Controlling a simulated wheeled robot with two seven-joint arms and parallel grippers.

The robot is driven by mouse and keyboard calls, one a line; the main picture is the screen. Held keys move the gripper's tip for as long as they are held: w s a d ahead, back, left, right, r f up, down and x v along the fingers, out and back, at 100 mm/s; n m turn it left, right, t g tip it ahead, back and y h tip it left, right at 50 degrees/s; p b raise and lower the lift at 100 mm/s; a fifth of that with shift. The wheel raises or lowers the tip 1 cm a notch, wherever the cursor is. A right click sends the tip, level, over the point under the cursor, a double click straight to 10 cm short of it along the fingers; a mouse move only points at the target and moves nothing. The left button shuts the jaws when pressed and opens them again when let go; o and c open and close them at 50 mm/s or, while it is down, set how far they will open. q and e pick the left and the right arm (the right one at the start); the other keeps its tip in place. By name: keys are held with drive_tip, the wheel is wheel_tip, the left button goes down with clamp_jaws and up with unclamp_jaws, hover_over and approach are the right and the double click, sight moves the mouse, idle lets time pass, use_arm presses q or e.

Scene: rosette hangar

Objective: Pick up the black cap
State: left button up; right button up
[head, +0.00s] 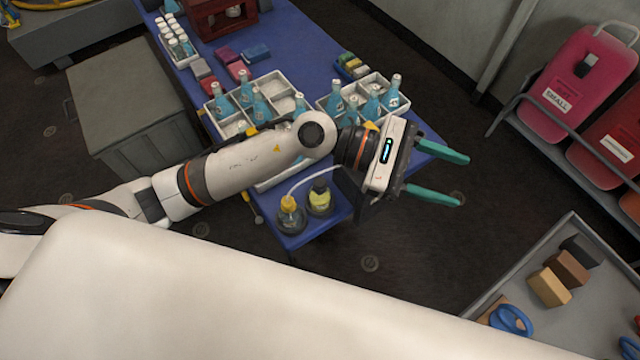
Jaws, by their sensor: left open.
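My left gripper (464,181) is open, its two teal fingers apart with nothing between them. It points right, past the right edge of the blue table (302,52), with dark floor showing beyond it. Two small round bottles stand at the table's near end, left of the gripper and partly beside its wrist. One has a yellow cap (289,203); the other, holding yellow liquid, has a dark top that may be the black cap (320,186). I cannot tell for certain. My right gripper is not in view.
White divided trays with teal bottles (338,100) stand mid-table, behind my left arm. A grey cart (555,325) with blocks and blue rings is at lower right. Red cases (578,80) stand on a rack at right. A grey-green crate (125,95) is left of the table.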

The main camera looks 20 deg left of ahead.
use_arm(q)
wheel_tip(320, 180, down, 6)
drive_tip(key=a+m+g+y, duration=0.1)
drive_tip(key=a+m+y, duration=0.1)
drive_tip(key=m+y, duration=0.2)
drive_tip(key=m+t+y, duration=0.1)
drive_tip(key=m+y, duration=0.5)
drive_tip(key=y, duration=0.7)
approach(320, 182)
drive_tip(key=f+p, duration=0.2)
drive_tip(key=f, duration=0.1)
drive_tip(key=shift+s+a+f, duration=0.15)
drive_tip(key=shift+s+f, duration=0.05)
drive_tip(key=shift+s, duration=0.1)
drive_tip(key=f+p, duration=0.2)
drive_tip(key=f, duration=0.1)
drive_tip(key=f+p, duration=0.1)
drive_tip(key=f, duration=0.1)
drive_tip(key=shift+w+d, duration=0.2)
drive_tip(key=shift+d, duration=0.1)
drive_tip(key=shift+f, duration=0.35)
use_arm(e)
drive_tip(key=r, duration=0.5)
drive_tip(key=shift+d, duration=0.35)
use_arm(q)
drive_tip(key=shift+c, duration=0.3)
